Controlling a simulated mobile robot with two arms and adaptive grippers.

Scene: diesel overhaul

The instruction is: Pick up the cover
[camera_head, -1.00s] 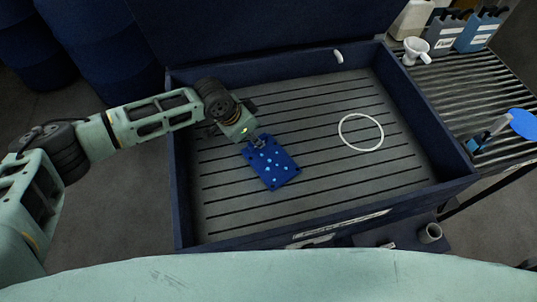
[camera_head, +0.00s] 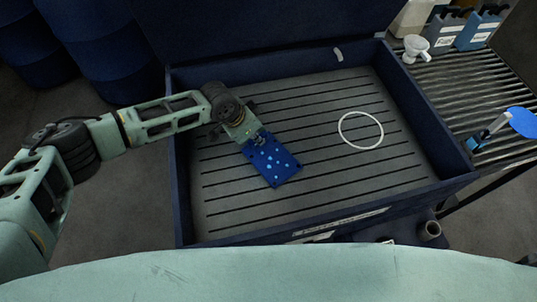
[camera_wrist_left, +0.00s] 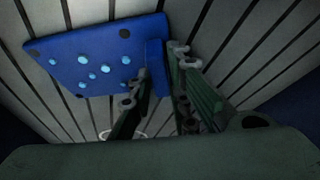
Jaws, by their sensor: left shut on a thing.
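The cover is a blue rectangular plate (camera_head: 272,162) with several light-blue dots and dark corner holes. It is inside the dark blue bin, over the slatted floor. My left gripper (camera_head: 250,141) is shut on the plate's near-arm edge. In the left wrist view the gripper's fingers (camera_wrist_left: 160,75) close around a raised blue part at one side of the cover (camera_wrist_left: 95,60). Whether the plate touches the floor is hard to tell. My right gripper is not in view.
The bin's dark blue walls (camera_head: 455,185) surround the slatted floor. A white ring (camera_head: 361,130) lies to the right of the plate, with free floor between. A roller conveyor (camera_head: 450,85) at right holds a white funnel (camera_head: 415,48) and jugs (camera_head: 478,28).

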